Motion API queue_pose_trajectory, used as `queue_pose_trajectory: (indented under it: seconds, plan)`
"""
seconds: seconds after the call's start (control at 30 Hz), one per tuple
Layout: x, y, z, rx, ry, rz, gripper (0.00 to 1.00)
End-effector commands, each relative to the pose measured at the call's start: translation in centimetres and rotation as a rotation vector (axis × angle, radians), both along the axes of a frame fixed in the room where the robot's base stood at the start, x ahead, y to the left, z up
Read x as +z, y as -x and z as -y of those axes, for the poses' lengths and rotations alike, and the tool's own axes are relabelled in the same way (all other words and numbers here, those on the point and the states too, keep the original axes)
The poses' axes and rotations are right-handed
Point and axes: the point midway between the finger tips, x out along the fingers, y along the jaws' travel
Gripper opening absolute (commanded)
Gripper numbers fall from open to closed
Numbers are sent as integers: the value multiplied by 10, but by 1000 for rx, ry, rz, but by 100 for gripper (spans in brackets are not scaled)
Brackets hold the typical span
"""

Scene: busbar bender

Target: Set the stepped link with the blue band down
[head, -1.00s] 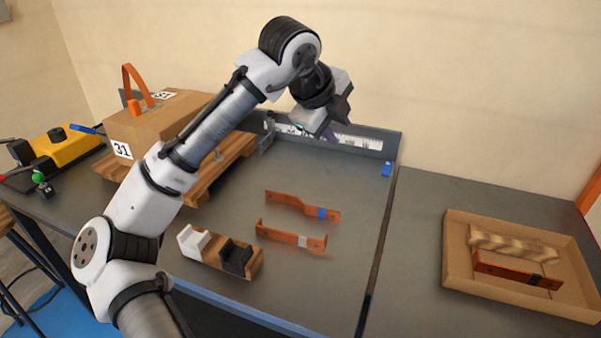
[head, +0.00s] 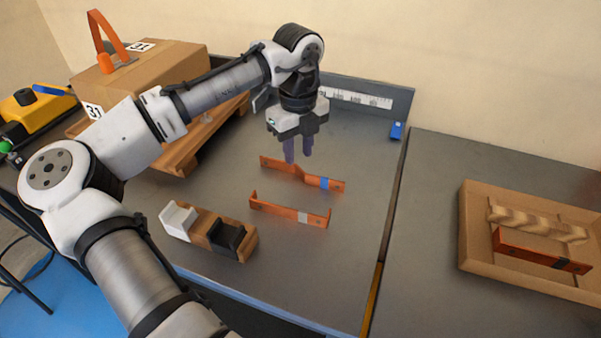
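The stepped link with the blue band is an orange bar (head: 273,165) with a step in its middle and a blue band (head: 324,183) towards its right end. It lies on the grey bench top. My gripper (head: 299,156) points down at the link's stepped middle, with its two purple fingers apart and nothing seen between them. The fingertips are just above or behind the link; I cannot tell whether they touch it.
A similar orange link with a pale band (head: 290,211) lies nearer. In front is a wooden block with white and black holders (head: 215,233). A cardboard tray (head: 478,255) at right holds a black-banded link (head: 535,252). A carton (head: 160,75) sits on a pallet at left.

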Motion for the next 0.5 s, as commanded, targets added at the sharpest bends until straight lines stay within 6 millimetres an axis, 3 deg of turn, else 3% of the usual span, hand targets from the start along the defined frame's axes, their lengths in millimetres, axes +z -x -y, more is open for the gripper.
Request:
queue_pose_trajectory:
  seconds: [0.5]
  plan:
    - [-53, -3, 1, 2, 0, 1, 30]
